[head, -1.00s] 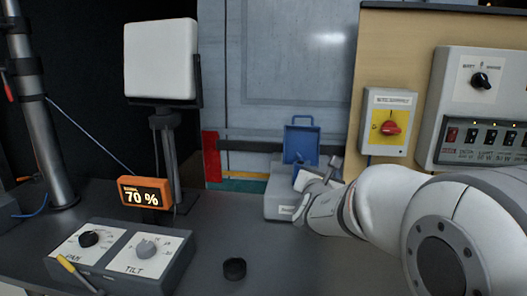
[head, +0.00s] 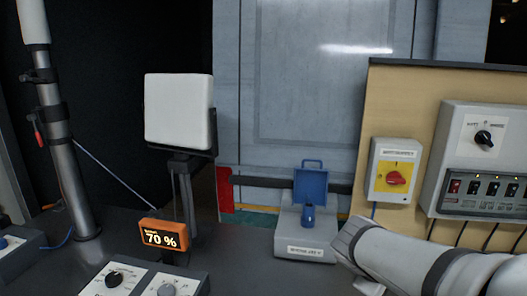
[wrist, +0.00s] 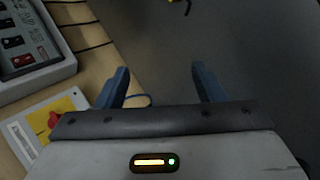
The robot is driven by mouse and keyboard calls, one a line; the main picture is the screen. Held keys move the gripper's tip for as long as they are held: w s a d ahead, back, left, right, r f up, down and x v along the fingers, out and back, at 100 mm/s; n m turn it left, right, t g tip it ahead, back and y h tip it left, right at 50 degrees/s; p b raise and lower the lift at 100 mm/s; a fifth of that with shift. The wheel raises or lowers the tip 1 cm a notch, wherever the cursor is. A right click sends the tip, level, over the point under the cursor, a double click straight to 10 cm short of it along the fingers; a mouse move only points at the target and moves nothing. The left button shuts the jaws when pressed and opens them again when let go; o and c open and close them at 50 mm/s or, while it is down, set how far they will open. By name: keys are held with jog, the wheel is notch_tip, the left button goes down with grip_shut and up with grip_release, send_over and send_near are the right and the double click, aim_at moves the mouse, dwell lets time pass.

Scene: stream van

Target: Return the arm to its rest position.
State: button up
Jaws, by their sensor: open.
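My gripper (wrist: 160,88) is open in the wrist view, its two blue fingers apart with nothing between them and dark grey floor or bench beyond. In the head view my white arm reaches in from the right edge, in front of the wooden panel. Its end is at the lower right, beside the grey base unit (head: 302,254). The fingers cannot be made out in that view. A blue plug-like piece (head: 309,215) stands on the grey base unit in front of its raised blue lid (head: 310,187).
The wooden panel holds a red rotary switch (head: 396,179) on a yellow plate and a grey switch box (head: 480,150). A white flat panel (head: 178,108) stands on a post at left. An orange display (head: 163,235) reads 70 %. A knob box (head: 140,284) is at the bottom.

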jog(key=s+a+r+m+g+y+p, duration=0.1)
jog(key=s+a+m+y+p, duration=0.4)
jog(key=a, duration=0.5)
jog(key=s+r+m+y, duration=0.1)
jog(key=s+m, duration=0.1)
jog(key=s, duration=0.1)
jog(key=shift+s+a+r+g+y+p, duration=0.15)
jog(key=shift+s+a+g+y+p, duration=0.1)
jog(key=shift+a+g+y+p, duration=0.15)
jog(key=shift+d, duration=0.1)
jog(key=shift+c, duration=0.5)
